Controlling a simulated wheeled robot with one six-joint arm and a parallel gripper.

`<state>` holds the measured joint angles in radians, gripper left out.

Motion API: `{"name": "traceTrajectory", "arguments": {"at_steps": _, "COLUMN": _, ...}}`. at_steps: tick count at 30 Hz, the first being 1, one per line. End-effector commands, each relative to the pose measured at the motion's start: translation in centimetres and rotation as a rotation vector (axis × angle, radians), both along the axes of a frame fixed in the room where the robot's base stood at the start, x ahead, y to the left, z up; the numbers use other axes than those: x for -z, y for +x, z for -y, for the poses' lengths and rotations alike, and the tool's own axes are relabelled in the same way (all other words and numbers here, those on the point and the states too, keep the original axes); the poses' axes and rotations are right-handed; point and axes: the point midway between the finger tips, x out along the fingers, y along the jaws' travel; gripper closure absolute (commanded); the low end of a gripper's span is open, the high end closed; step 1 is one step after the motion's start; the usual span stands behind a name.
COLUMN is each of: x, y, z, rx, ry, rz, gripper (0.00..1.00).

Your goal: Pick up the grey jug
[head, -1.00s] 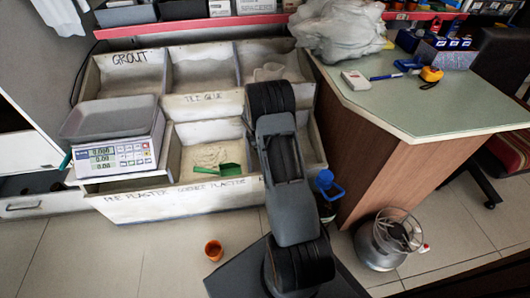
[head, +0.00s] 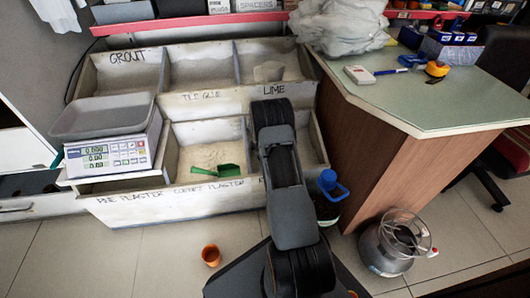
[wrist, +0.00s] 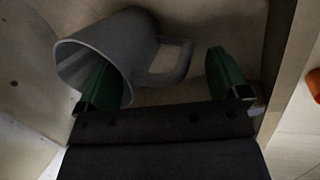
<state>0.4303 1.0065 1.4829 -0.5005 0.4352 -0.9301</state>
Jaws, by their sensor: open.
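The grey jug (wrist: 120,45) shows in the wrist view, lying tilted in a wood-walled compartment with its mouth toward the lower left. Its handle (wrist: 175,65) points right. My gripper (wrist: 165,80) is open, with green fingers spread apart. The left finger overlaps the jug's body near its mouth; whether it is inside or in front, I cannot tell. The right finger stands just right of the handle. The handle lies between the fingers. In the head view my arm hides the gripper, and I cannot make out the jug there.
Compartment walls (wrist: 281,50) rise close on the right in the wrist view. In the head view, a scale (head: 112,152) sits on the bins' left side and a green scoop (head: 220,170) lies in one bin. A blue-capped container (head: 329,190), a counter (head: 440,100) and an orange cup (head: 211,255) are nearby.

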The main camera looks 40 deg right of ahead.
Motion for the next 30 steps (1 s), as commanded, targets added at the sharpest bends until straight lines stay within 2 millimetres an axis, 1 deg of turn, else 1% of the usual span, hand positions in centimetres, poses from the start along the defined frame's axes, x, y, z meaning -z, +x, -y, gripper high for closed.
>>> {"name": "traceTrajectory", "arguments": {"at_steps": 5, "x": -0.08, "y": 0.03, "z": 0.04, "rx": 0.0, "ry": -0.001, "rz": 0.001, "gripper": 0.07}}
{"name": "traceTrajectory", "arguments": {"at_steps": 6, "x": -0.08, "y": 0.03, "z": 0.03, "rx": 0.0, "ry": -0.001, "rz": 0.001, "gripper": 0.09}}
{"name": "traceTrajectory", "arguments": {"at_steps": 26, "x": -0.07, "y": 0.02, "z": 0.03, "rx": 0.0, "ry": -0.001, "rz": 0.001, "gripper": 0.72}}
{"name": "traceTrajectory", "arguments": {"at_steps": 27, "x": -0.1, "y": 0.04, "z": 0.04, "rx": 0.0, "ry": -0.001, "rz": 0.001, "gripper": 0.75}}
{"name": "traceTrajectory", "arguments": {"at_steps": 30, "x": -0.1, "y": 0.04, "z": 0.04, "rx": 0.0, "ry": -0.001, "rz": 0.001, "gripper": 0.75}}
